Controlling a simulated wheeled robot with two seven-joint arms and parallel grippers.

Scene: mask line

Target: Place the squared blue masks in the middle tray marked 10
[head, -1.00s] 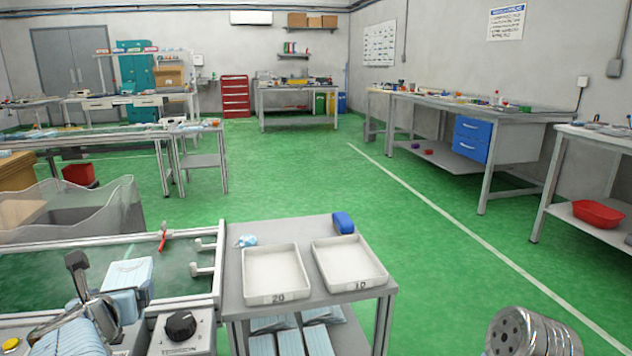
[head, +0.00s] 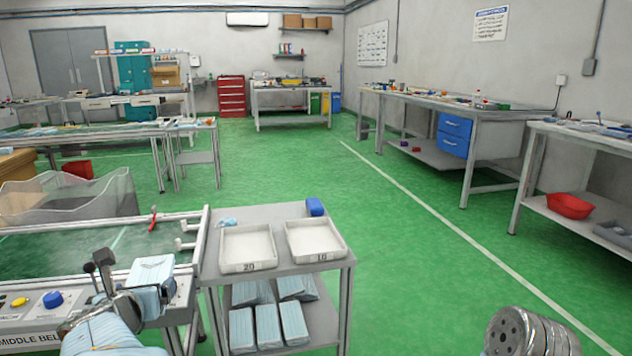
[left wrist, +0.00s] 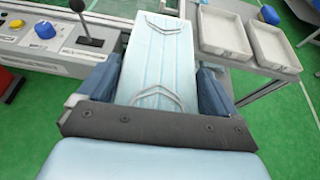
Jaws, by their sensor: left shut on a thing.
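My left gripper (head: 128,298) is shut on a light-blue pleated mask bundle (head: 152,272) with pale ear loops, held above the belt machine's front edge. In the left wrist view the bundle (left wrist: 158,55) lies between the two dark blue finger pads (left wrist: 156,88). A shallow white tray marked 10 (head: 315,240) stands on the grey cart, to the right of a tray marked 20 (head: 248,247). Both trays look empty. They also show at the top right of the left wrist view, apart from the bundle. My right gripper is out of view.
Several mask packs (head: 265,325) lie on the cart's lower shelf. A blue block (head: 315,207) and a small crumpled light-blue item (head: 228,222) sit behind the trays. The control panel (head: 45,310) has a blue knob and a lever.

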